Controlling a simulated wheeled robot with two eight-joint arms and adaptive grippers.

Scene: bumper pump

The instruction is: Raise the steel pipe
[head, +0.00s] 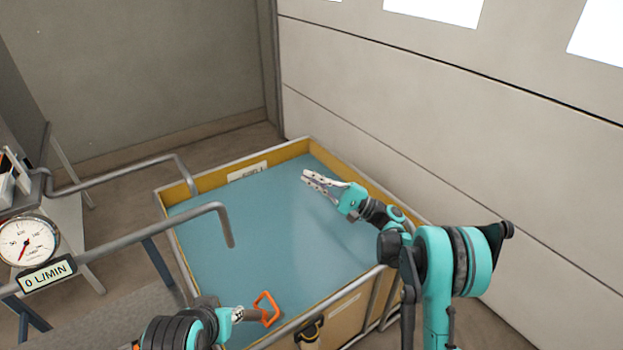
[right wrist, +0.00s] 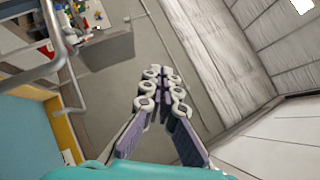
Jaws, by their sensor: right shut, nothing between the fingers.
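Two grey steel pipes with downturned ends reach from the left over the tank in the head view. The nearer steel pipe (head: 150,235) ends above the blue surface; the farther pipe (head: 125,168) ends near the tank's back left rim. I cannot tell which one the task names. My right gripper (head: 304,177) is shut and empty above the tank, to the right of both pipes; its fingers also show in the right wrist view (right wrist: 161,73). My left gripper (head: 243,314) is low in the head view beside an orange loop (head: 266,309); its fingers are not clear.
The yellow-walled tank (head: 175,193) with a metal frame fills the middle. A round gauge (head: 27,241) and a "0 L/MIN" display (head: 47,274) are at left. A black and yellow part (head: 309,333) is at the tank's front. A panelled wall (head: 460,130) bounds the right.

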